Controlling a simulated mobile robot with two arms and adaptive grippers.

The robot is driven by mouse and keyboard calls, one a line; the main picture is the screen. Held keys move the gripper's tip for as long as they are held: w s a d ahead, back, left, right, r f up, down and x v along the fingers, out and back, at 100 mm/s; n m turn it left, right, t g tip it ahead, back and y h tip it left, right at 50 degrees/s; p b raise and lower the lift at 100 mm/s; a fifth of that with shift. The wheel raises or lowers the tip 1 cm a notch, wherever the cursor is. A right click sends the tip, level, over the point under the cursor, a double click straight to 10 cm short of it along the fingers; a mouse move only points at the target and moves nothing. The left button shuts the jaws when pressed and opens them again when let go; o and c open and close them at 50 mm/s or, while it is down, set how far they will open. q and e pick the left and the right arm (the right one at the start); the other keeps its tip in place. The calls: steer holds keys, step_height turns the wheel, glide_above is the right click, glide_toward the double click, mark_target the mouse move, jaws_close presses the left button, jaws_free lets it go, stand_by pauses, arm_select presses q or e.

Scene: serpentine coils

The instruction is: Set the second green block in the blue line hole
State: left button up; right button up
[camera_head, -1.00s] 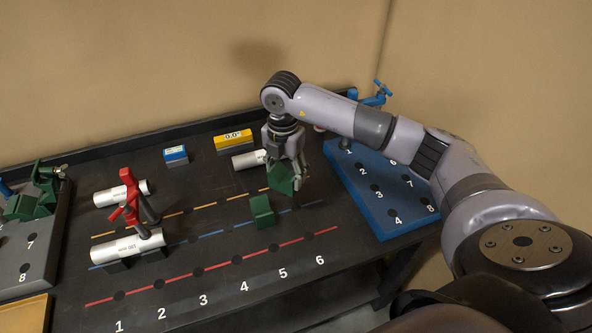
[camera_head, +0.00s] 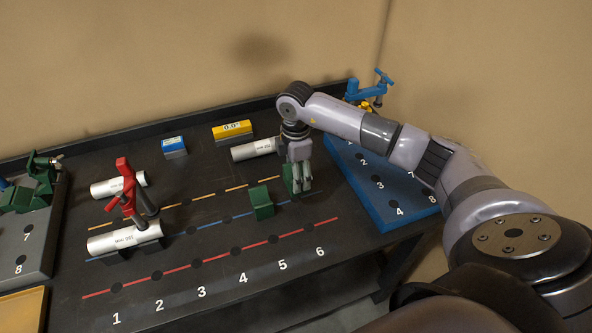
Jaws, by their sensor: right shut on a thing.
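The block is partly hidden by the fingers. Its lower end is at or just above the table by the blue line; I cannot tell whether it sits in a hole. Another green block (camera_head: 262,203) stands on the blue line just left of the gripper. My left gripper is not in view.
A red clamp (camera_head: 126,185) stands by the silver cylinders (camera_head: 126,238) on the left. Another silver cylinder (camera_head: 255,149) lies behind the gripper. A blue numbered board (camera_head: 381,205) is at right, a grey one (camera_head: 32,235) at left. The red line's (camera_head: 216,258) front area is clear.

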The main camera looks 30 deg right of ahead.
steer(key=shift+f+b, duration=0.3)
steer(key=shift+f, duration=0.3)
steer(key=shift+f, duration=0.2)
steer(key=shift+f+b, duration=0.95)
steer(key=shift+f, duration=0.4)
steer(key=shift+f, duration=0.2)
steer(key=shift+f+b, duration=0.5)
steer(key=shift+f, duration=0.1)
steer(key=o, duration=1.9)
steer(key=shift+c, duration=0.2)
